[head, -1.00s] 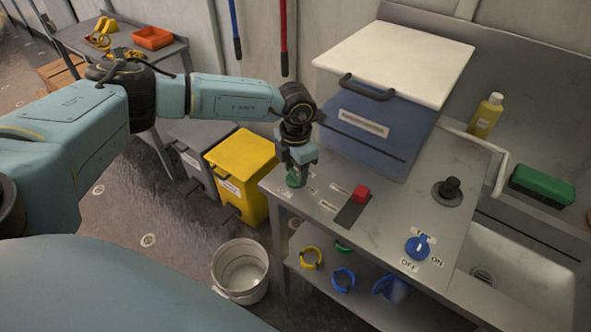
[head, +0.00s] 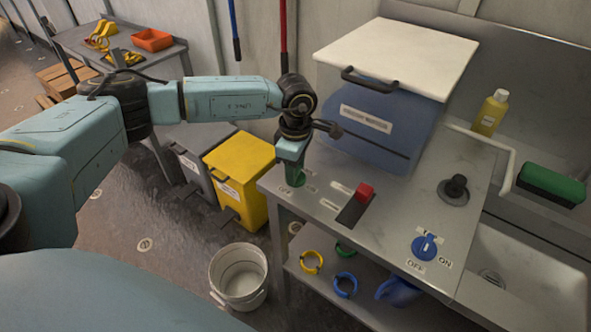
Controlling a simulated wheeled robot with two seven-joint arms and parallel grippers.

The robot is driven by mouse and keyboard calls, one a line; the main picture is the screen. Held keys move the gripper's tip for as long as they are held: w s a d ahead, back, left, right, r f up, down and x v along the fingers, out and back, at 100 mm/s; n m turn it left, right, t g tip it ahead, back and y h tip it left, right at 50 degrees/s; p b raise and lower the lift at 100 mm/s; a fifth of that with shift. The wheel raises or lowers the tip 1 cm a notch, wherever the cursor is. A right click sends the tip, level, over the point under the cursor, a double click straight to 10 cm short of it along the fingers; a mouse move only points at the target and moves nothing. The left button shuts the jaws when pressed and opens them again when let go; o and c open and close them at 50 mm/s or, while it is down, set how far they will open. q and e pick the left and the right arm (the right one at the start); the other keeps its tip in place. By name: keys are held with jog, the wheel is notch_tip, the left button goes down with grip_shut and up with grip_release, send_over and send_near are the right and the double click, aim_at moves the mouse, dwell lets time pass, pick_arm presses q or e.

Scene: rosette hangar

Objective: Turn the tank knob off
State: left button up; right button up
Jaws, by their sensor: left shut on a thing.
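My left gripper (head: 291,167) points down at the left front corner of the steel counter and is shut on a green knob (head: 295,179). The gripper covers most of this knob, so its exact setting is hidden; small white labels lie around it. A blue knob (head: 424,246) sits apart near the counter's front right, with OFF and ON labels beside it. I cannot read which knob is labelled for the tank. My right gripper is not in view.
A blue bin with a white lid (head: 395,55) stands behind the gripper on the counter (head: 330,185). A red switch (head: 364,192) and a black knob (head: 455,187) are to the right. A yellow bin (head: 243,165) and a white bucket (head: 238,275) stand on the floor.

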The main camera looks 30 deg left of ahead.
pick_arm(q)
jog(key=shift+r+m+b, duration=0.1)
jog(key=shift+m+b, duration=0.45)
jog(key=shift+m, duration=0.95)
jog(key=o, duration=1)
notch_tip(320, 180, up, 13)
jog(key=shift+r, duration=0.2)
